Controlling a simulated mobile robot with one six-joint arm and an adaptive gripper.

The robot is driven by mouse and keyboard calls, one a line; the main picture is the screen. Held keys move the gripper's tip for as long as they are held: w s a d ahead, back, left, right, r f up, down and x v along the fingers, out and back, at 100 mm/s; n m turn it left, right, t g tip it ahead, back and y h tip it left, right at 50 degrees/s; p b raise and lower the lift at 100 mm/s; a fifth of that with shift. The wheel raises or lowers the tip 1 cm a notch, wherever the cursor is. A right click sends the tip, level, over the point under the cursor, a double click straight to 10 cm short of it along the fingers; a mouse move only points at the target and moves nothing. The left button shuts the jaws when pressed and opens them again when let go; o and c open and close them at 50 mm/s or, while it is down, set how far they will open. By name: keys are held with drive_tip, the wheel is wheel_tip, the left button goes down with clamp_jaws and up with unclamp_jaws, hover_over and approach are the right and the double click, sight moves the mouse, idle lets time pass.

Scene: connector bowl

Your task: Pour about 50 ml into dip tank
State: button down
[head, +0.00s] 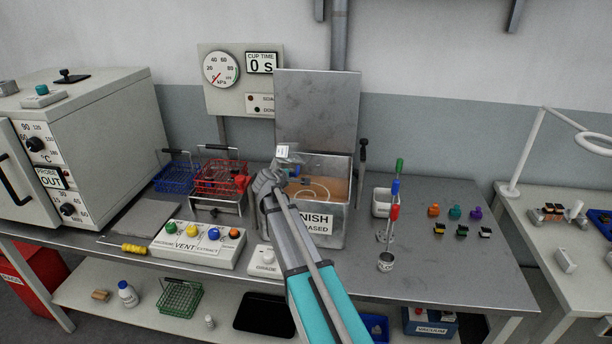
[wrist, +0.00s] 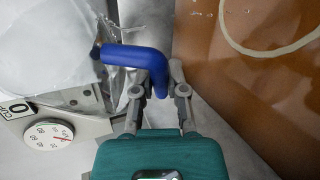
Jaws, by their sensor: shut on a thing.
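The dip tank (head: 333,228) is a metal box of brown liquid, its front label partly hidden by my arm. Its liquid (wrist: 262,105) fills the right of the wrist view. My gripper (head: 282,168) is at the tank's left side. In the wrist view my gripper (wrist: 163,88) is shut on a bent blue handle (wrist: 135,57). A pale, see-through shape (wrist: 55,45) lies beyond the handle's left end; I cannot tell whether it is the held vessel. A small white piece (head: 283,152) shows above my gripper. No stream of liquid is visible.
The raised metal lid (head: 317,115) stands behind the tank. Red (head: 222,178) and blue (head: 178,176) baskets stand left, and a button box (head: 197,245) in front.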

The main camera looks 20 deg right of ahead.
drive_tip(key=shift+s+r+t, duration=0.15)
drive_tip(key=shift+t, duration=0.15)
idle(0.6)
drive_tip(key=shift+w+m, duration=0.2)
drive_tip(key=shift+m, duration=0.2)
drive_tip(key=shift+w+n, duration=0.35)
drive_tip(key=shift+n, duration=0.05)
drive_tip(key=shift+s+f+n+g, duration=0.25)
drive_tip(key=shift+f+n+g, duration=0.1)
drive_tip(key=shift+n+g, duration=0.35)
drive_tip(key=shift+s+h, duration=0.15)
drive_tip(key=shift+h, duration=0.15)
drive_tip(key=shift+s+d+r+n+g+p, duration=0.2)
drive_tip(key=shift+r+n+g+p, duration=0.2)
drive_tip(key=shift+r+g+p, duration=0.45)
drive_tip(key=shift+s+d+f+n, duration=0.1)
drive_tip(key=shift+s+f+n, duration=0.2)
drive_tip(key=shift+f, duration=0.1)
